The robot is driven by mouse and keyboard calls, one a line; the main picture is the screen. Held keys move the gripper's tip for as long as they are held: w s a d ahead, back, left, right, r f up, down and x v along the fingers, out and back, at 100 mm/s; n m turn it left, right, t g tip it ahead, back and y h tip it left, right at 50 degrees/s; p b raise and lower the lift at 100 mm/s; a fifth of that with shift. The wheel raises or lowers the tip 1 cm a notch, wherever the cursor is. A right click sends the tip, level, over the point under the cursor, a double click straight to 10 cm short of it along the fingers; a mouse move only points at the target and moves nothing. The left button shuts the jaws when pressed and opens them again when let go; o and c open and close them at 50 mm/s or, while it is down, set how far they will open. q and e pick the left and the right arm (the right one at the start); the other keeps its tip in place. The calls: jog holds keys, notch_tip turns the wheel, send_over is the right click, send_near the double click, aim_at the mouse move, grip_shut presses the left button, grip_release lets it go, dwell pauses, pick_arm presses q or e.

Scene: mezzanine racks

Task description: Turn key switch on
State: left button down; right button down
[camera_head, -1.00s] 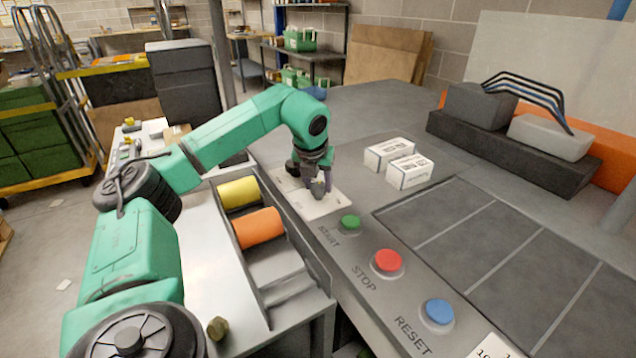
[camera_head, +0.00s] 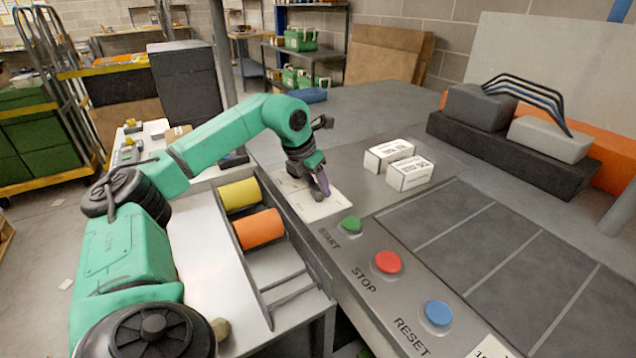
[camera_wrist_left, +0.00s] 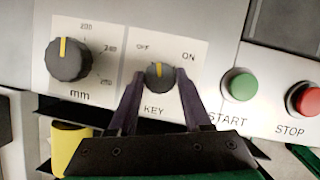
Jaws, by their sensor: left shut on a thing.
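The key switch (camera_wrist_left: 160,73) is a small dark round knob with a yellow pointer line, on a white plate marked OFF, ON and KEY. In the left wrist view its pointer stands nearly straight up, between the OFF and ON labels. My left gripper (camera_wrist_left: 160,78) is shut on the knob, one finger on each side. In the head view my left gripper (camera_head: 321,186) reaches down onto the white plate (camera_head: 312,209) and hides most of the knob. My right gripper is not in view.
A larger mm dial (camera_wrist_left: 68,59) is beside the key switch. Green START (camera_head: 350,224), red STOP (camera_head: 388,262) and blue RESET (camera_head: 437,313) buttons line the panel. Two white boxes (camera_head: 409,174) stand behind. Yellow and orange rollers (camera_head: 259,228) lie left of the panel.

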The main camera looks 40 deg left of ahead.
pick_arm(q)
jog(key=m, duration=0.1)
jog(key=m+h+p, duration=0.1)
jog(key=shift+a+r+m, duration=0.1)
jog(key=shift+r+m, duration=0.1)
jog(key=shift+m, duration=0.2)
jog(key=m+h+p, duration=0.1)
jog(key=m+p, duration=0.1)
jog(key=shift+w+r+m, duration=0.1)
jog(key=shift+m, duration=0.3)
jog(key=m+g+h+p, duration=0.1)
jog(key=m+p, duration=0.2)
jog(key=shift+a, duration=0.1)
jog(key=shift+w+a+f+m+g+h+p, duration=0.1)
jog(key=shift+m+g+h+p, duration=0.15)
jog(key=shift+m+p, duration=0.55)
jog(key=shift+f+m+g+h+p, duration=0.1)
jog(key=shift+m+g+h+p, duration=0.25)
jog(key=shift+m, duration=0.65)
jog(key=shift+c, duration=1.7)
grip_release()
